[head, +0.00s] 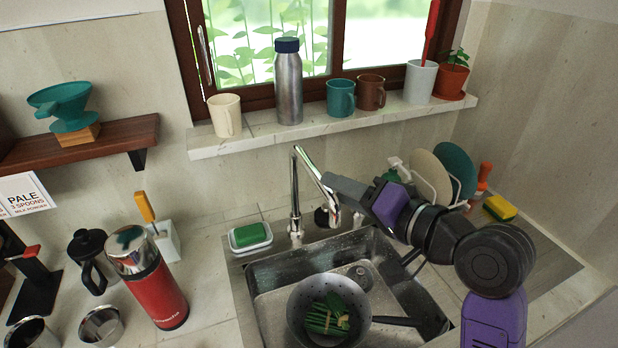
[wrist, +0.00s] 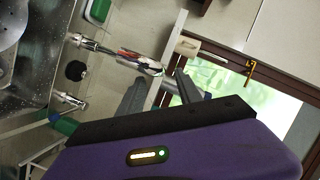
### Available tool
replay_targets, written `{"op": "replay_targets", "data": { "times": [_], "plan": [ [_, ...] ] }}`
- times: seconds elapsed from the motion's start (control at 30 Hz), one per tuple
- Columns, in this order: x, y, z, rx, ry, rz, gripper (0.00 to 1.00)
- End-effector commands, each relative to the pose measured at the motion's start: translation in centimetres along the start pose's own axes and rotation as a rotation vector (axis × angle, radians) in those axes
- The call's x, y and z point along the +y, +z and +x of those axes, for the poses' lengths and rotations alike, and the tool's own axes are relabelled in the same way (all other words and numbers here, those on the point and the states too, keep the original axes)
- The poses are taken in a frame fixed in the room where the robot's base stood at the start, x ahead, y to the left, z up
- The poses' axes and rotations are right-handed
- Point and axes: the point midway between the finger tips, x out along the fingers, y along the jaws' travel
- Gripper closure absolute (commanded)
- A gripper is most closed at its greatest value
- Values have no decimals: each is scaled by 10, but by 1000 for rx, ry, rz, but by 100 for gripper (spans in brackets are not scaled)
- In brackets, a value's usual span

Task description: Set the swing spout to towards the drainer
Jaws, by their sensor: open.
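The chrome swing spout (head: 315,172) rises from the tap post behind the sink and slants to the right, its outer end low near my gripper. My gripper (head: 332,183) is beside the spout's outer end, reaching in from the right. In the wrist view the spout (wrist: 120,56) runs toward the two fingers of my gripper (wrist: 160,76), which are apart, with its end near the gap. Whether they touch it I cannot tell. The drainer (head: 445,185) stands right of the sink, holding a cream plate and a teal plate, partly hidden by my arm.
The sink (head: 262,318) holds a colander (head: 298,318) with green beans. The window ledge (head: 255,142) with a steel bottle and cups is above. A red flask (head: 160,295) stands left.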

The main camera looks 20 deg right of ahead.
Motion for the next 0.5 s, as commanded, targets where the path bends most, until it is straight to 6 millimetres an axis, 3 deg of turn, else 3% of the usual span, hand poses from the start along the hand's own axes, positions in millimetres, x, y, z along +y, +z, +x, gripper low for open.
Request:
{"op": "replay_targets", "data": {
  "times": [0.3,0.5],
  "plan": [
    [-1,-1,47,0,0,-2,59],
    [0,-1,67,2,1,-2,59]
  ]
}}
